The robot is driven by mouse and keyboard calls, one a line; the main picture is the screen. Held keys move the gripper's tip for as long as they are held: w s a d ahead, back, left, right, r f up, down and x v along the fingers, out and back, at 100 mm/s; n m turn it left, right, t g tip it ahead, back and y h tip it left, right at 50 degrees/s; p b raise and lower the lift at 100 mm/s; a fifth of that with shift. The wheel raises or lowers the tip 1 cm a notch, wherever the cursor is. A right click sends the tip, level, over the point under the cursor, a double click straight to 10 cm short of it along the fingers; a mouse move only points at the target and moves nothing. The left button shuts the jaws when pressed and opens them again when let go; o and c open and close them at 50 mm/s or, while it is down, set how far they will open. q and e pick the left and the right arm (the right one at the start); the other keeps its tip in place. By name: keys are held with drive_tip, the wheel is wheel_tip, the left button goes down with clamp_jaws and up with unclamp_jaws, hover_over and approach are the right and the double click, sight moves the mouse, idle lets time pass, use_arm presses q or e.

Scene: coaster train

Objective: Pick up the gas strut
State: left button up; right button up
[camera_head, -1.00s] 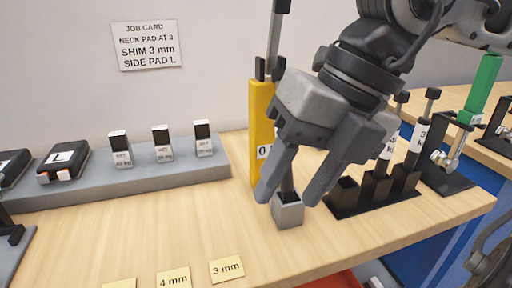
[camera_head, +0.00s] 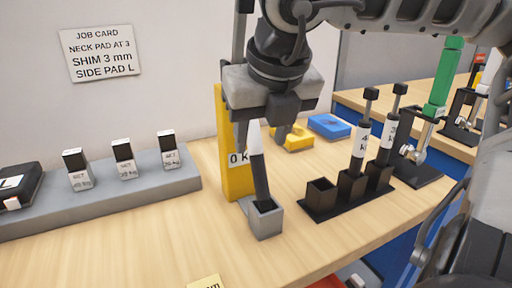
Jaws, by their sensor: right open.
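A gas strut (camera_head: 259,172) with a dark lower body and a white upper band stands, leaning slightly, in a grey square socket (camera_head: 266,224) on the bench. My right gripper (camera_head: 262,128) is open and points down at the strut's upper end, which it hides. I cannot tell whether the fingers touch the strut. Two other struts, marked 4 k (camera_head: 359,148) and 3 k (camera_head: 388,140), stand in a black rack (camera_head: 325,205) to the right; its nearest cup is empty. My left gripper is not in view.
A yellow post (camera_head: 233,180) marked 0 k stands close behind the grey socket. Yellow (camera_head: 296,140) and blue (camera_head: 329,126) blocks lie behind. A grey ledge (camera_head: 110,204) holds several weights at left. A green-topped stand (camera_head: 437,110) is right. The front bench is mostly clear.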

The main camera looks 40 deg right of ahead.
sight(256, 133)
drive_tip(key=w, duration=0.1)
drive_tip(key=w+d+f, duration=0.1)
drive_tip(key=w+f, duration=0.1)
drive_tip(key=shift+d, duration=0.25)
drive_tip(key=shift+w+f, duration=0.2)
drive_tip(key=shift+f, duration=0.25)
clamp_jaws()
drive_tip(key=shift+r, duration=0.1)
drive_tip(key=shift+r, duration=0.1)
